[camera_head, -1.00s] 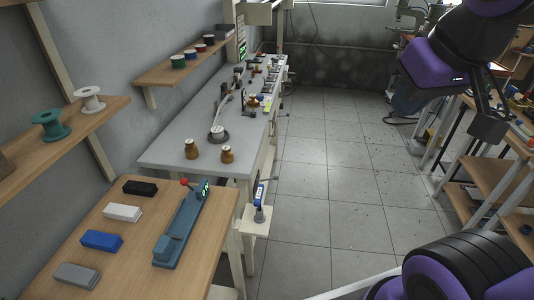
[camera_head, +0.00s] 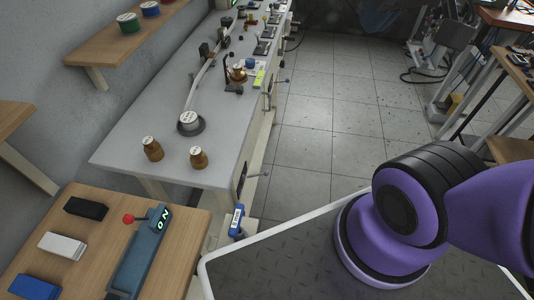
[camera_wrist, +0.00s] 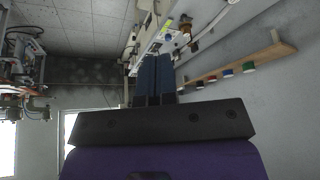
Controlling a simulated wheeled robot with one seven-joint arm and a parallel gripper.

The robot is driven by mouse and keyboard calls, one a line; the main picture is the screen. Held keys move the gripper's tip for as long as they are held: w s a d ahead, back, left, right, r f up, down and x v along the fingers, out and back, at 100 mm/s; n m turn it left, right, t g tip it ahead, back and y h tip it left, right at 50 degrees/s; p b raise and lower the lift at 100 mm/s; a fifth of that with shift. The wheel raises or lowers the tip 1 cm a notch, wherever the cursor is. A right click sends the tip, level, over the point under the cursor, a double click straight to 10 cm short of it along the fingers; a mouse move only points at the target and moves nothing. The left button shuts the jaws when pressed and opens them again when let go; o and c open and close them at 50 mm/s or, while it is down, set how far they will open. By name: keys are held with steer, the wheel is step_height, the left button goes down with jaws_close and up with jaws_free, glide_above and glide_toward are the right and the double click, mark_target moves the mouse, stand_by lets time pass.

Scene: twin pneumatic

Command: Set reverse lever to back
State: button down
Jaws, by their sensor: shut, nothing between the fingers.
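No lever in view carries a readable "reverse" label, so I cannot tell which one it is. A red-knobbed lever (camera_head: 130,219) sticks out of the blue-grey device (camera_head: 140,256) with a lit "ON" display, at the lower left of the head view. A small rod with a blue knob (camera_head: 287,81) juts from the right side of the long grey bench (camera_head: 130,130). My gripper (camera_wrist: 154,60) shows only in the wrist view. Its two dark blue fingers are together and empty, with the bench tilted beyond them. It is outside the head view.
Black, white and blue blocks lie on the wooden table (camera_head: 190,222). A blue labelled tool (camera_head: 236,222) stands beside the bench's near corner. Brown weights (camera_head: 152,149) and fittings stand on the bench. Open tiled floor (camera_head: 325,130) lies to its right.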

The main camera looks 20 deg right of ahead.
steer(key=shift+w, duration=0.1)
steer(key=w+d+f+n+g, duration=0.1)
steer(key=w+f+n+g, duration=0.25)
steer(key=w+f, duration=0.65)
steer(key=w+d+f+n+g, duration=0.15)
steer(key=w+f+n, duration=0.45)
steer(key=w, duration=0.7)
steer(key=w+a+f+n+g+y, duration=0.1)
steer(key=w+f+n+y, duration=0.1)
steer(key=f, duration=1.5)
steer(key=w+a+f+n+g+y, duration=0.1)
steer(key=w+f+n+g+y, duration=0.1)
steer(key=f, duration=1.5)
steer(key=shift+w+a+f+n+y, duration=0.25)
steer(key=shift+w+n+y, duration=0.3)
steer(key=shift+w+y, duration=0.4)
steer(key=shift+s+f, duration=0.1)
